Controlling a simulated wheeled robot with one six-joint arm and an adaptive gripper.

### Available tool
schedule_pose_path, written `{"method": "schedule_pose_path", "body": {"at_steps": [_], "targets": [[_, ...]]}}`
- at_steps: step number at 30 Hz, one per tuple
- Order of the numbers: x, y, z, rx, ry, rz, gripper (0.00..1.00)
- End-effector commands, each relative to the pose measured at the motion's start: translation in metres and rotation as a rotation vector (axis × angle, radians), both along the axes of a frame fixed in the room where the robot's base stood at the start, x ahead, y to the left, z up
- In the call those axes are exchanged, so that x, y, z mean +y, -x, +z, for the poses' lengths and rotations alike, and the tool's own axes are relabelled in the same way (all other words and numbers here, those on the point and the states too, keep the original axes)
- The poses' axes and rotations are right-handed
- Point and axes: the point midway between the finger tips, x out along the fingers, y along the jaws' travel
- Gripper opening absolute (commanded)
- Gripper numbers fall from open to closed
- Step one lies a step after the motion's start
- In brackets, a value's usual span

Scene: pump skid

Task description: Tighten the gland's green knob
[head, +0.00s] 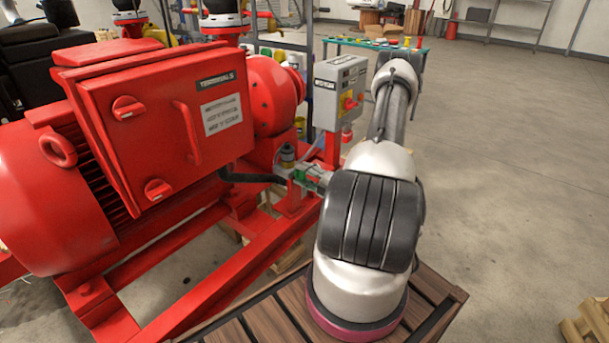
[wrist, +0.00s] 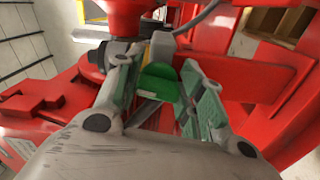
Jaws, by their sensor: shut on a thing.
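The green knob (wrist: 158,84) shows in the middle of the wrist view, in front of a grey fitting (wrist: 161,46) on the red skid. My gripper (wrist: 162,68) has one green-padded finger on each side of the knob and is shut on it. The contact faces of the pads are partly hidden. In the head view my gripper (head: 314,178) is small, beside the red pump frame, and largely hidden by my arm. I cannot clearly separate the knob from the gripper there.
A big red motor with a terminal box (head: 165,125) fills the left of the head view. A black cable (head: 250,178) runs to the fitting. A grey control box (head: 340,90) stands behind my gripper. Open floor (head: 500,170) lies to the right.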

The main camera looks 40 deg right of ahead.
Motion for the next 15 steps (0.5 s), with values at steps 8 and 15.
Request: {"method": "schedule_pose_path", "body": {"at_steps": [8,15], "targets": [[-0.0002,0.0006,-0.0026,0.056,-0.199,-0.003,0.15],[0.0002,0.0008,-0.0034,0.086,-0.306,-0.002,0.15]]}}
